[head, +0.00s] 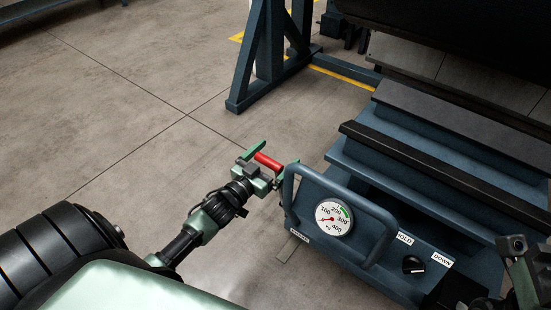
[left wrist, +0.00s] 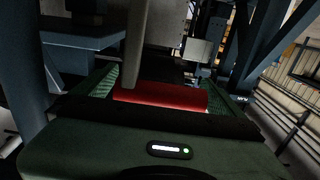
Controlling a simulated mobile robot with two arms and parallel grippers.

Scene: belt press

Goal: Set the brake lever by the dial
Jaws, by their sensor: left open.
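The brake lever's red grip (head: 268,161) is at the left side of the blue machine. My left gripper (head: 266,164) is open around it, with one green finger beyond each end. In the left wrist view the red grip (left wrist: 165,98) lies crosswise between the two green fingers (left wrist: 163,95), with a grey bar in front of it. I cannot tell whether the fingers touch it. The round white dial (head: 333,218) has a green band near 200 to 300, and its red needle points left, low on the scale. My right gripper (head: 520,262) is partly in view at the right edge.
A blue tubular guard (head: 345,203) arches around the dial, close to my left gripper. A black knob (head: 413,264) sits by HOLD and DOWN labels. Stepped blue and black beams (head: 440,150) fill the right.

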